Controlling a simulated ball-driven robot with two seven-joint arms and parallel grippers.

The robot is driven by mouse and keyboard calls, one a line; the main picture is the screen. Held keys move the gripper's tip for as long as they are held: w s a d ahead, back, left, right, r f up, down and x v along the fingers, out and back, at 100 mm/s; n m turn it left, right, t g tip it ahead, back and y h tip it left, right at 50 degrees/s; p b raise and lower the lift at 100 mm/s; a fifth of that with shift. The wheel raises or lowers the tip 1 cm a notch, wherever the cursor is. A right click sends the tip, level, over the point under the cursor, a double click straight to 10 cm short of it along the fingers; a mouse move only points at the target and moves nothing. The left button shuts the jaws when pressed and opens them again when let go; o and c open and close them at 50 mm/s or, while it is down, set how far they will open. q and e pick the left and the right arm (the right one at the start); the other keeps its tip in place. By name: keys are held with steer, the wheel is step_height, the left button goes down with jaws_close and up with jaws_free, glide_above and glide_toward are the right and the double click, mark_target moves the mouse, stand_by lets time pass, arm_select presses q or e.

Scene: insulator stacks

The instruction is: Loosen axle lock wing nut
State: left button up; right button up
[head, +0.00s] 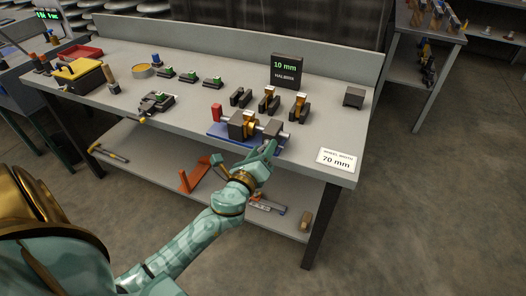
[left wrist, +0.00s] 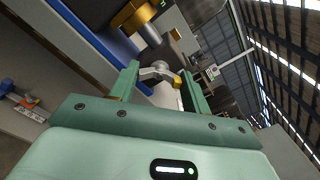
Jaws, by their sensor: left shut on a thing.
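The axle fixture stands on a blue base (head: 215,130) near the bench's front edge, with dark blocks, a gold middle part (head: 249,118) and a red piece (head: 216,112) at its left. A bright metal axle (head: 284,135) shows at its right end. My left gripper (head: 268,151) is at the front right of the fixture. My right gripper is not in view.
A dark display reading 10 mm (head: 286,70) stands behind the fixture. Dark and gold blocks (head: 269,100) stand just behind it. A 70 mm card (head: 336,160) lies to the right. A lower shelf (head: 150,165) holds tools and an orange bracket (head: 193,176).

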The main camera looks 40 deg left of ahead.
arm_select(q)
steer(key=n, duration=0.3)
steer(key=shift+f, duration=0.1)
steer(key=n, duration=0.2)
steer(key=shift+n, duration=0.3)
steer(key=n+p, duration=0.1)
steer(key=n, duration=0.3)
steer(key=shift+n, duration=0.4)
steer(key=shift+f+n, duration=0.1)
steer(key=shift+n, duration=0.2)
steer(key=o, duration=1)
